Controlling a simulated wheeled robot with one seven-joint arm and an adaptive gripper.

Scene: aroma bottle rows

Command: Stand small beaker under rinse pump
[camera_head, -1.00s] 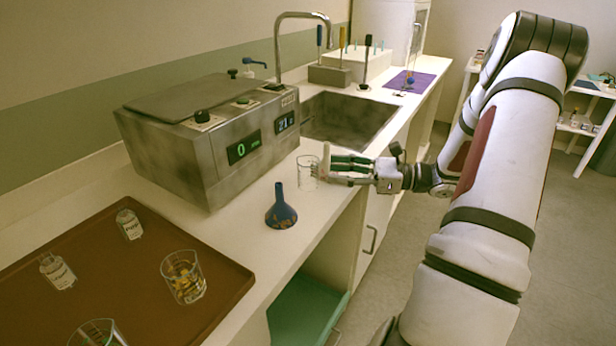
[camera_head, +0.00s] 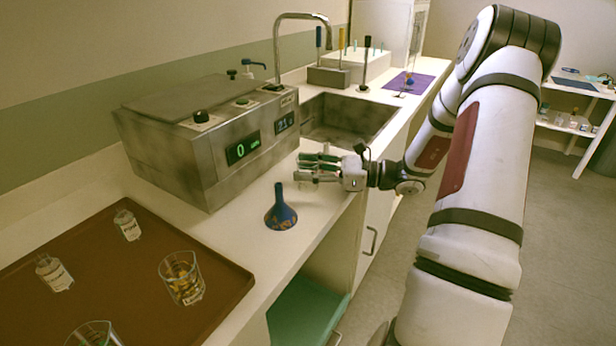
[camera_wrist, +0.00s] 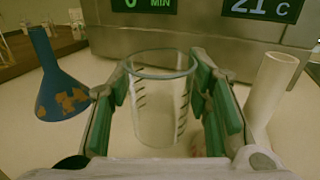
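The small beaker (camera_wrist: 160,105), clear glass with dark graduation marks, stands upright on the counter in the wrist view. My gripper (camera_wrist: 163,100) has its green-padded fingers on either side of it, with narrow gaps visible. In the head view my gripper (camera_head: 308,168) is low over the counter in front of the metal bath, and the beaker is largely hidden by the fingers. A blue pump head (camera_head: 254,64), which may be the rinse pump, shows behind the bath beside the tap; its lower part is hidden.
A blue funnel (camera_head: 281,212) stands close to the gripper. The metal bath (camera_head: 190,150) is behind it, and the sink (camera_head: 345,118) lies beyond. A pale cylinder (camera_wrist: 270,90) is right of the fingers. A brown tray (camera_head: 120,290) holds bottles and beakers.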

